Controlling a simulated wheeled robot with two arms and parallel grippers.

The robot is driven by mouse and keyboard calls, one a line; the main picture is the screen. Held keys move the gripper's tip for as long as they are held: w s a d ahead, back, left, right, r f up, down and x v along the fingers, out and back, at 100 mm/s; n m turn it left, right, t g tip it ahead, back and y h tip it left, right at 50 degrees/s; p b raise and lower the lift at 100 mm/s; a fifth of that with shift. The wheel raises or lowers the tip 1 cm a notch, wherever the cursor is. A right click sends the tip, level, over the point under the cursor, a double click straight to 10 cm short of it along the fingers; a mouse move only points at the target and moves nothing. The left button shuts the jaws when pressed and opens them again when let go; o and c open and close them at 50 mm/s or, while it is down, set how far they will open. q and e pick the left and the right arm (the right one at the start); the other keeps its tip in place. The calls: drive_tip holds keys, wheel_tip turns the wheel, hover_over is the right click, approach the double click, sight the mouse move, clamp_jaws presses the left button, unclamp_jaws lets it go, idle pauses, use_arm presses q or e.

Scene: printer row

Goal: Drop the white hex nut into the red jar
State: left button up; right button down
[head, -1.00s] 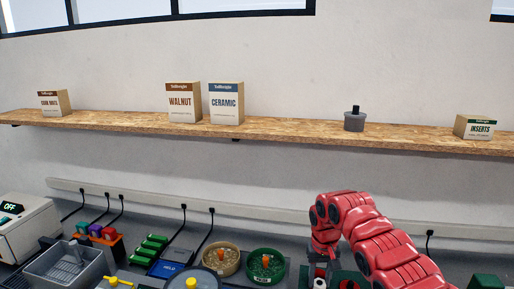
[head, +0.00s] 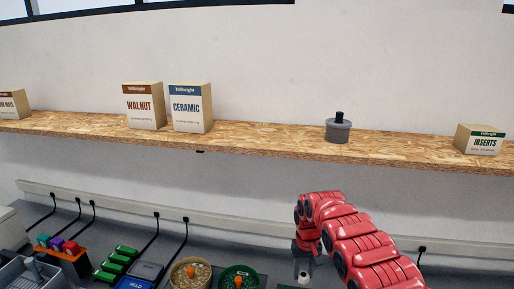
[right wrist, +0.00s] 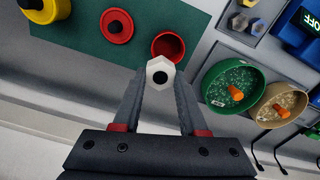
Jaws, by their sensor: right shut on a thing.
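The white hex nut (right wrist: 160,72) is between the fingertips of my right gripper (right wrist: 159,80), which is shut on it, in the right wrist view. The red jar (right wrist: 168,45) stands open on a green mat just beyond the nut in that view; the nut overlaps its near rim in the picture. How high the nut is above the jar I cannot tell. In the head view my right gripper (head: 304,268) points down at the bottom edge with a small white thing at its tips. The jar is not visible there. My left gripper is not in view.
A shelf (head: 260,138) with boxes runs above.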

sight(303, 283)
drive_tip(key=f, duration=0.2)
drive_tip(key=f+b, duration=0.1)
drive_tip(key=f, duration=0.1)
drive_tip(key=shift+w+d+f+b, duration=0.2)
drive_tip(key=shift+f+b, duration=0.1)
drive_tip(key=shift+f, duration=0.1)
drive_tip(key=shift+s+a+f, duration=0.1)
drive_tip(key=shift+f, duration=0.4)
drive_tip(key=shift+c, duration=1.8)
unclamp_jaws()
